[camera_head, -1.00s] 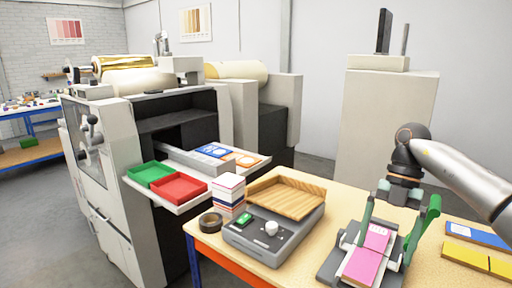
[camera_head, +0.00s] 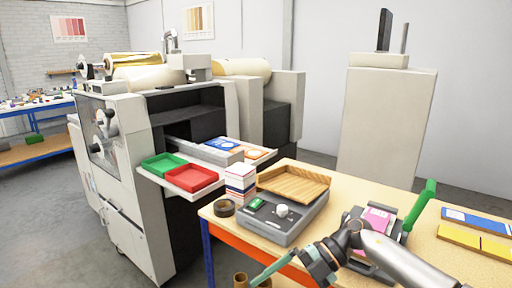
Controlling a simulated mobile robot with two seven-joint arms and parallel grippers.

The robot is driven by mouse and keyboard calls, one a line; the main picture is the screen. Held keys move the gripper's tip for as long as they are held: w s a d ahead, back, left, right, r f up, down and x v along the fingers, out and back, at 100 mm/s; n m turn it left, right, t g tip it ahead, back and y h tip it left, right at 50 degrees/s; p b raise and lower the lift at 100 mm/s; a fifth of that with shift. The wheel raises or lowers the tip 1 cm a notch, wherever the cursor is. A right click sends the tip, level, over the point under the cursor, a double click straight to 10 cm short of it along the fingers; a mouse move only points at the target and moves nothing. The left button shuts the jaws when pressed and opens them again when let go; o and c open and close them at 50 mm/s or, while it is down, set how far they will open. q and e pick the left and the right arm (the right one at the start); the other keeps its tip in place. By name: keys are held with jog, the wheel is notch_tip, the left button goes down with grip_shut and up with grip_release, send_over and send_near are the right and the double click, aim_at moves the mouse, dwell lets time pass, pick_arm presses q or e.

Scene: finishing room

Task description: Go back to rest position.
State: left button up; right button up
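My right arm comes in from the lower right and reaches left across the front of the table. Its gripper (camera_head: 272,270) is low at the bottom edge of the picture, in front of the table's front edge. One teal finger shows; the other is not clear, so its opening cannot be told. I see nothing clearly held in it. My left gripper is not in view. The grey device (camera_head: 357,225) with a pink card (camera_head: 377,217) and a green lever (camera_head: 420,204) stands on the table, partly hidden behind my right arm.
On the table (camera_head: 452,268) are a grey scale (camera_head: 283,233) with a wooden tray (camera_head: 293,198), a card stack (camera_head: 240,190), a tape roll (camera_head: 224,208), and blue (camera_head: 478,222) and yellow (camera_head: 474,242) strips. A machine with green (camera_head: 165,167) and red (camera_head: 192,179) trays stands left.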

jog(key=s+a+m+t+y, duration=0.2)
jog(key=a+m+t+y, duration=0.1)
jog(key=a+y, duration=0.45)
jog(key=s+d+f+m+t+h, duration=0.1)
jog(key=d+f+m+t+h, duration=0.4)
jog(key=f+m+t, duration=0.45)
jog(key=d+f+m+t+h, duration=0.45)
jog(key=m+t+h, duration=0.2)
jog(key=m, duration=0.65)
jog(key=s+d+f+m+g+h, duration=0.2)
jog(key=s+d+f, duration=0.3)
jog(key=s, duration=0.3)
jog(key=s+d+f+m+g+h, duration=0.2)
jog(key=s+d+f, duration=0.3)
jog(key=s+f, duration=0.3)
jog(key=shift+s+d+f+m+g+h, duration=0.15)
jog(key=shift+d+f+m+g+h, duration=0.2)
jog(key=shift+g+h, duration=0.35)
